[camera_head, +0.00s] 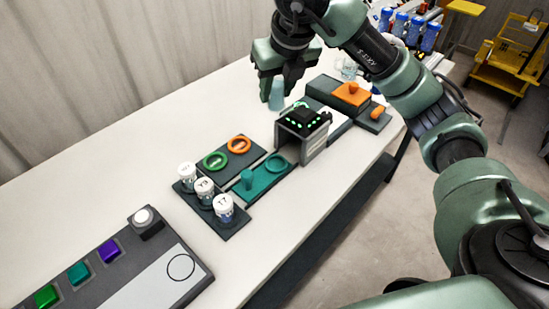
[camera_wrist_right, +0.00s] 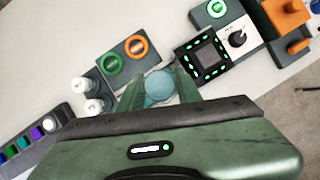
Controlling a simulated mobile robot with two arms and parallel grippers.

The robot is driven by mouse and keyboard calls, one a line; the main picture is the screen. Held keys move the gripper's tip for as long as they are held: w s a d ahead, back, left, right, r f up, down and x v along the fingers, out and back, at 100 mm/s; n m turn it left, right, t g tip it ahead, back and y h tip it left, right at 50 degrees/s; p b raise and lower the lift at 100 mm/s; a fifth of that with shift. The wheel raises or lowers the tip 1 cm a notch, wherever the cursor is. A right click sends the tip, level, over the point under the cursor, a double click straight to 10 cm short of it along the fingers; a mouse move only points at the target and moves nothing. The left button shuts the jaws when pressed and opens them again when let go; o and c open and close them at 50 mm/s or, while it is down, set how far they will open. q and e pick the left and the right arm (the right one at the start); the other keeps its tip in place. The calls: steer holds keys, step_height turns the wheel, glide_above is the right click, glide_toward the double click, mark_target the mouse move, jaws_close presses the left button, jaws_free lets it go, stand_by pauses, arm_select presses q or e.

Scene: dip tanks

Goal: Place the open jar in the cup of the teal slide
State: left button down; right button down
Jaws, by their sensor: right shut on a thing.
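The wrist view shows the jar (camera_wrist_right: 159,86) from above between the two fingers of my right gripper (camera_wrist_right: 160,90). The teal slide (camera_head: 259,184) lies nearer the camera, left of the station. It has a round cup (camera_head: 275,163) at its right end and an upright teal knob (camera_head: 248,180) at its left. The held jar is apart from the cup. The slide is hidden in the wrist view. My left gripper is not in view.
The dark station (camera_head: 303,124) with green lights stands right of the slide. Behind the slide lie a green ring (camera_head: 215,160) and an orange ring (camera_head: 239,144). White-lidded jars (camera_head: 205,190) stand left. An orange block (camera_head: 352,94) is right; a button panel (camera_head: 110,275) is front left.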

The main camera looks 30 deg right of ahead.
step_height(320, 180, down, 18)
steer(key=shift+r+p, duration=0.15)
steer(key=shift+p, duration=0.6)
steer(key=shift+f, duration=0.45)
steer(key=c, duration=1)
jaws_free()
steer(key=shift+o, duration=0.2)
